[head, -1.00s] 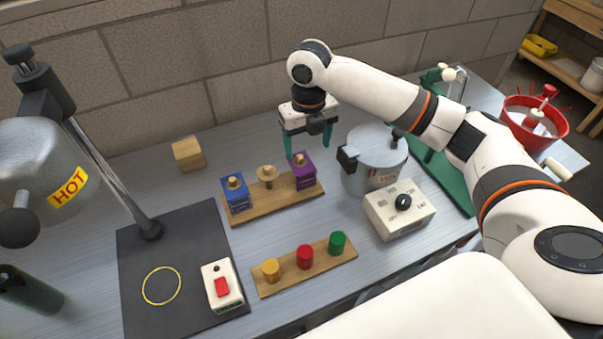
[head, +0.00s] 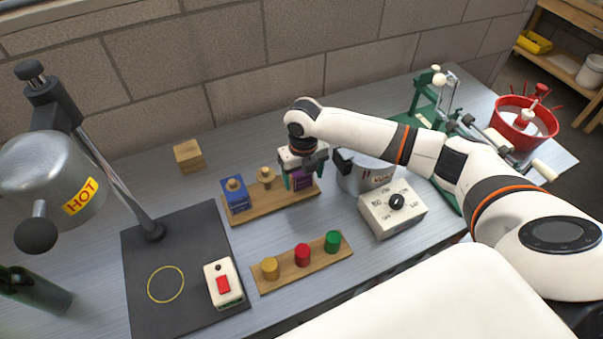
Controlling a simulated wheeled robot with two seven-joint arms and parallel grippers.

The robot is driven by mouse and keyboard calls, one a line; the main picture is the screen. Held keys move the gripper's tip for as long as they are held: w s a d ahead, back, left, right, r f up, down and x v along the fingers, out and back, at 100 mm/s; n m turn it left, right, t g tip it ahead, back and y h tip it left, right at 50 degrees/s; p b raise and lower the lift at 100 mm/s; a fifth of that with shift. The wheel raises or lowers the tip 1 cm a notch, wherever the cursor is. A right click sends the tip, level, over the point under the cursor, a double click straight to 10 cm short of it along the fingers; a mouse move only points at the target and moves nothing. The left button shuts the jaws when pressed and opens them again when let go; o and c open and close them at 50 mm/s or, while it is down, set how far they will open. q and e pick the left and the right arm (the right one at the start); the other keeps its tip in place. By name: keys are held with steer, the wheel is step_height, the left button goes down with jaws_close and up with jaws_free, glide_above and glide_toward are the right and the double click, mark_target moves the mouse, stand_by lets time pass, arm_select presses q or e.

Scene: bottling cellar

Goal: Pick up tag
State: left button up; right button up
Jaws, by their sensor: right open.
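No piece is clearly marked as the tag; a purple piece (head: 302,183) and a blue piece (head: 236,195) sit over pegs on a wooden rack (head: 254,212), with a bare peg between them. My right gripper (head: 305,180) is open and lowered at the purple piece. Its green fingers stand on either side of the piece, and the gripper hides its top. Whether the fingers touch it I cannot tell. My left gripper is out of view.
A silver pot (head: 362,176) and a white dial box (head: 392,209) stand close to the right of the gripper. A peg board (head: 318,262) with yellow, red and green pegs lies in front. A hot-air heater (head: 50,180) is at left.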

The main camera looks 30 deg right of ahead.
steer(key=shift+c, duration=0.5)
steer(key=c, duration=0.6)
steer(key=shift+r, duration=0.1)
steer(key=shift+c, duration=0.2)
